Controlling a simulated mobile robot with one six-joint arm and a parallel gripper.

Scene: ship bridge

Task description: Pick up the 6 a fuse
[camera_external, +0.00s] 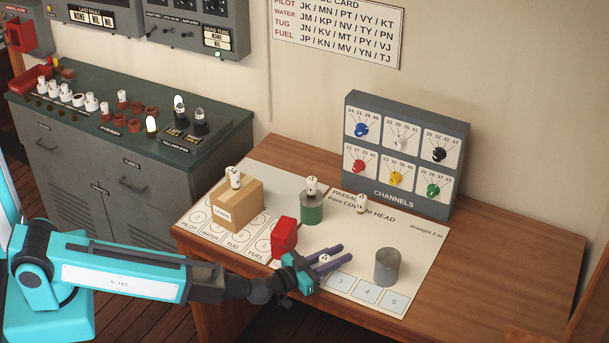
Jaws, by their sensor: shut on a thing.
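My gripper (336,257) reaches over the chart on the desk with its purple fingers pointing right. It is shut on a small white fuse (324,259), which shows partly between the fingers; its rating cannot be read. Other white fuses stand on the cardboard box (236,210), where one fuse (234,178) is upright, and on the green cylinder (312,211), which bears another fuse (312,186). One more fuse (361,204) is on the chart further back. The ratings on these are too small to read, so I cannot tell which is 6 A.
A red block-like object (284,238) stands close to my wrist, left of the gripper. A grey cylinder (387,267) stands to the right. The channels panel (407,148) stands at the back. The wooden desk (500,255) is clear on the right. A console (120,150) stands at left.

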